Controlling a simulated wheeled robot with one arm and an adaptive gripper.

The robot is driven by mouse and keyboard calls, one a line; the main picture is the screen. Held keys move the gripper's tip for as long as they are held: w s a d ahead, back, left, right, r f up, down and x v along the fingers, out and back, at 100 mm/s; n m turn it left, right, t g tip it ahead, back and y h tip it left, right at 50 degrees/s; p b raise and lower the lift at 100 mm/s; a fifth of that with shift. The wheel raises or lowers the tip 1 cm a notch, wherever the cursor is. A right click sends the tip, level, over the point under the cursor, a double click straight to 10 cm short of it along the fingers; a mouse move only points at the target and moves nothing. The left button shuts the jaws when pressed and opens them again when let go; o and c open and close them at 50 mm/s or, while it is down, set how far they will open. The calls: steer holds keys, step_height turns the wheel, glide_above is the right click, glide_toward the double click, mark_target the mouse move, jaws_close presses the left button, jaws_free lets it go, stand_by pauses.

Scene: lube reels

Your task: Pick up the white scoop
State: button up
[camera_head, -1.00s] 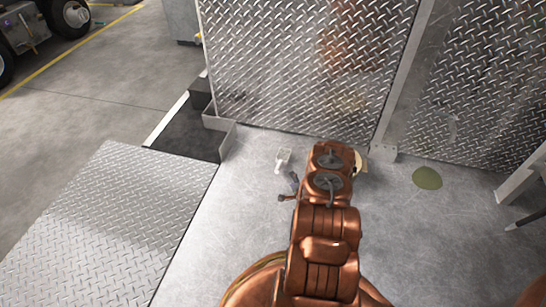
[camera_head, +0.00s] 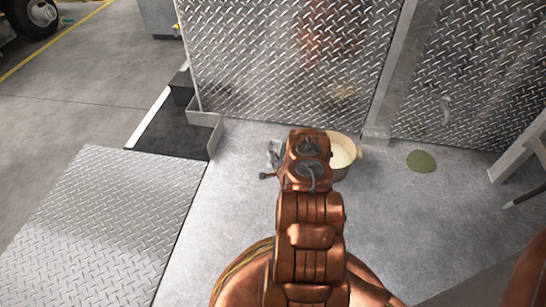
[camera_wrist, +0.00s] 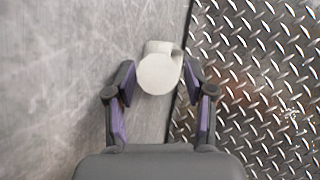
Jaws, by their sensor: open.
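The white scoop (camera_wrist: 158,72) shows in the wrist view between and slightly beyond the fingertips of my gripper (camera_wrist: 159,82). Its round cup faces the camera, and a short squarish part lies behind it. My gripper is open, with a dark, purple-padded finger on each side; no grip on the scoop shows. I cannot tell how far below the fingers the scoop is. In the head view the scoop (camera_head: 273,150) is on the grey metal floor, partly hidden by my copper arm. That arm hides most of my gripper there.
A cream round container (camera_head: 343,152) stands right of my arm, partly covered by it. A diamond-plate wall (camera_head: 290,60) rises close behind the scoop. A greenish round spot (camera_head: 421,161) marks the floor at right. A raised tread plate (camera_head: 100,215) lies at left.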

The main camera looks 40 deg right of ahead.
steer(key=shift+w+d+f, duration=0.2)
steer(key=shift+w, duration=0.15)
steer(key=shift+c, duration=0.2)
jaws_close()
